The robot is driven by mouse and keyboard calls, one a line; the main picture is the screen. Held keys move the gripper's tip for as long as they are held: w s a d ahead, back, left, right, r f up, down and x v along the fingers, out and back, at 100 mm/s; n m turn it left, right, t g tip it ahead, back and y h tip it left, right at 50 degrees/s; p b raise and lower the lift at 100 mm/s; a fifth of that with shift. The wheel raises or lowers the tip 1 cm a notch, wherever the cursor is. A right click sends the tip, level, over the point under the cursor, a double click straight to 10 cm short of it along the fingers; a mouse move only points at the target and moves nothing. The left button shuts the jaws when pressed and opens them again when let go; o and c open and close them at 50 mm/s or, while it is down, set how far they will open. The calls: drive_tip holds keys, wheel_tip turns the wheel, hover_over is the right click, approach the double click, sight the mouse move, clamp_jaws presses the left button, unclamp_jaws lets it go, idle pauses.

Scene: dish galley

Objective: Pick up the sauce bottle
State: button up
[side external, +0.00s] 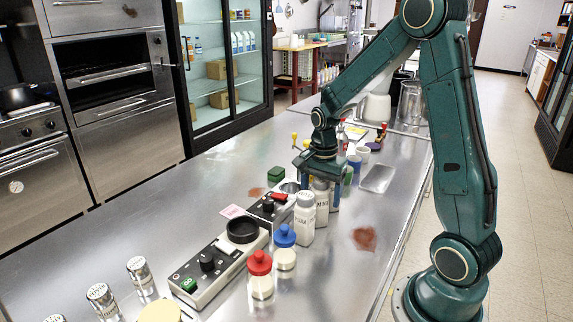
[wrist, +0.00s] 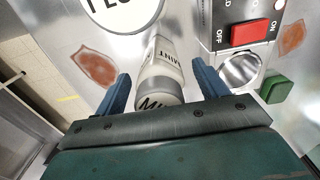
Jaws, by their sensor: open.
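A white bottle with a grey band, lettered MINT (wrist: 166,62), stands between the two blue fingers of my gripper (wrist: 158,82) in the wrist view. The fingers are apart, with a gap on each side of it. In the side external view my gripper (side external: 322,172) is low over the counter, with this MINT bottle (side external: 322,203) beneath it. No label reads "sauce", so I cannot tell for certain which bottle is the sauce bottle. A red-capped bottle (side external: 261,282) and a blue-capped bottle (side external: 285,255) stand nearer the camera, away from my gripper.
Another white lettered bottle (side external: 304,222) stands close beside the MINT bottle. A device with a red switch (wrist: 250,35) and a green block (wrist: 275,89) are on the other side. Several metal-topped shakers stand at the front left. Bare steel counter (side external: 150,205) lies left.

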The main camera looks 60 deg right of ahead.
idle(0.3)
drive_tip(key=c, duration=1.2)
drive_tip(key=shift+r, duration=0.1)
wheel_tip(320, 180, up, 20)
idle(0.5)
